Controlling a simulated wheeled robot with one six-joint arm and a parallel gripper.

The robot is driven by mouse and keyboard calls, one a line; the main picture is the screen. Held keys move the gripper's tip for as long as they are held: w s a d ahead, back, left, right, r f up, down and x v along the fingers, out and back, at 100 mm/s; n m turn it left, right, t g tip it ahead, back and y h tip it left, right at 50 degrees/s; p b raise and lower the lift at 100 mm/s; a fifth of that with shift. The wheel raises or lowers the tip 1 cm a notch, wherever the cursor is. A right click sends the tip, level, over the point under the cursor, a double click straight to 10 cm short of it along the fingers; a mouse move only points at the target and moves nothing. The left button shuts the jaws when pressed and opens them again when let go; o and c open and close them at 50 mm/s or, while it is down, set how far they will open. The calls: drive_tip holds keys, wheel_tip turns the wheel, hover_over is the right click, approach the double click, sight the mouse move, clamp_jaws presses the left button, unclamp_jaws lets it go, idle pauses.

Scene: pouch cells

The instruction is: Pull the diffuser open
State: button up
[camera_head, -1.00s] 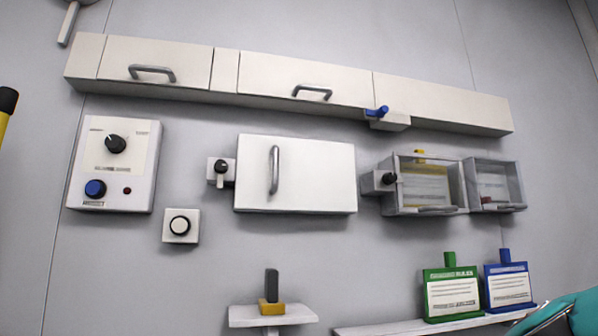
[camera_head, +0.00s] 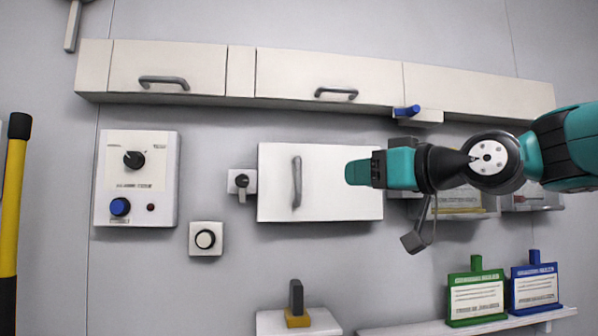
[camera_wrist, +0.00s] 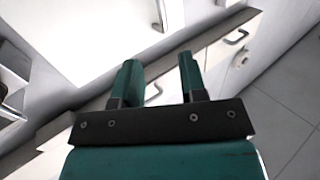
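No label marks the diffuser, so I cannot tell for sure which panel it is. A long white wall unit (camera_head: 228,73) runs across the top, with a left front (camera_head: 150,60) and a middle front (camera_head: 330,70), each with a grey bar handle. Below it is a white panel (camera_head: 330,205) with a vertical grey handle (camera_head: 297,182). All look closed. My gripper (camera_head: 357,172) is in front of this panel's right part, right of its handle, holding nothing. In the wrist view my gripper (camera_wrist: 158,76) has its two fingers apart, with nothing between them.
A small latch knob (camera_head: 242,182) sits left of the panel. My arm partly hides clear boxes at right. Green (camera_head: 476,290) and blue (camera_head: 533,285) tags stand on a low shelf.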

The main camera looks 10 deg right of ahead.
sight(298, 196)
drive_tip(key=p+x, duration=0.7)
drive_tip(key=x, duration=0.8)
drive_tip(key=shift+w+a, duration=0.15)
drive_tip(key=shift+w, duration=0.05)
clamp_jaws()
